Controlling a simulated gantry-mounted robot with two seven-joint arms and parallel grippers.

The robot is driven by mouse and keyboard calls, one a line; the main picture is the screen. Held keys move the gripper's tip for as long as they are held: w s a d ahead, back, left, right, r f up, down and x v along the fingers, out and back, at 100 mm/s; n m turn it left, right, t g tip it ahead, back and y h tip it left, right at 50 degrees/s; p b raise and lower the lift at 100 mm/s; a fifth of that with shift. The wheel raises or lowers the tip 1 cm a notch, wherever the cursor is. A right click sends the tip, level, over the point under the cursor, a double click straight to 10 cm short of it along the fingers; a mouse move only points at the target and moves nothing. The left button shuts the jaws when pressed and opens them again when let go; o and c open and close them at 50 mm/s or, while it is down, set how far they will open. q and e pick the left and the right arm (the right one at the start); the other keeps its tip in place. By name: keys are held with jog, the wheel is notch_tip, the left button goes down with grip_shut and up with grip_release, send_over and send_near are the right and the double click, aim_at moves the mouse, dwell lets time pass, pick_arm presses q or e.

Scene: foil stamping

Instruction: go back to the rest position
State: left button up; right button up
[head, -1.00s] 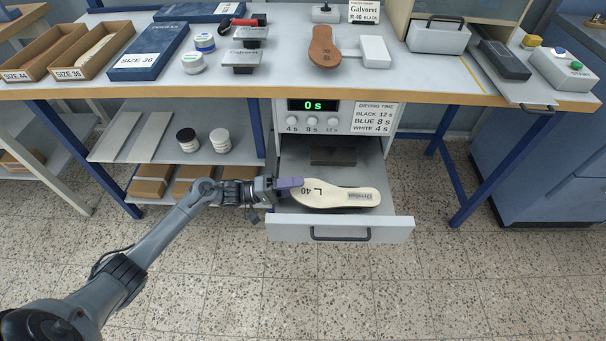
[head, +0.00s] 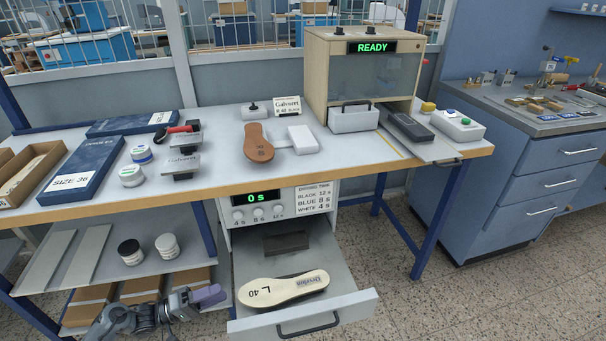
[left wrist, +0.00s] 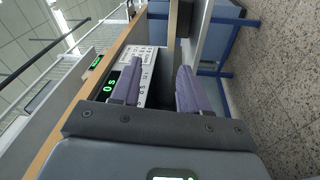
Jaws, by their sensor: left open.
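My left gripper (head: 209,297) is at the lower left of the head view, beside the open drawer and clear of it. In the left wrist view its two purple fingers (left wrist: 158,90) stand apart with nothing between them. A cream insole (head: 284,288) marked "L 40" with a printed brand name lies flat in the drawer (head: 340,280). My right gripper is not in view.
The drying unit (head: 262,210) above the drawer reads "0 s". The workbench (head: 230,185) holds a brown sole form (head: 258,143), stamps, jars and boxes. A machine (head: 362,75) reading "READY" stands at the back. The open drawer juts out over free floor.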

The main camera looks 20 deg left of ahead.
pick_arm(q)
jog(key=s+a+f+y+p, duration=0.1)
jog(key=a+f+y+p, duration=0.4)
jog(key=f+y+p, duration=0.4)
jog(key=s+d+r+m+g+y+p, duration=0.2)
jog(key=s+r+m+g+y+p, duration=0.15)
jog(key=s+y+p, duration=0.2)
jog(key=s+d+r+m+g+p, duration=0.35)
jog(key=s+d+r, duration=0.55)
jog(key=r, duration=0.4)
jog(key=s+d+r+m+g+p, duration=0.2)
jog(key=s+d+r+p, duration=0.35)
jog(key=d+r, duration=0.7)
notch_tip(320, 180, up, 37)
jog(key=s+a+p, duration=0.1)
jog(key=s+p, duration=0.1)
jog(key=p, duration=3.4)
notch_tip(320, 180, down, 69)
jog(key=b, duration=6.9)
jog(key=shift+w+r, duration=0.2)
jog(key=shift+w, duration=0.05)
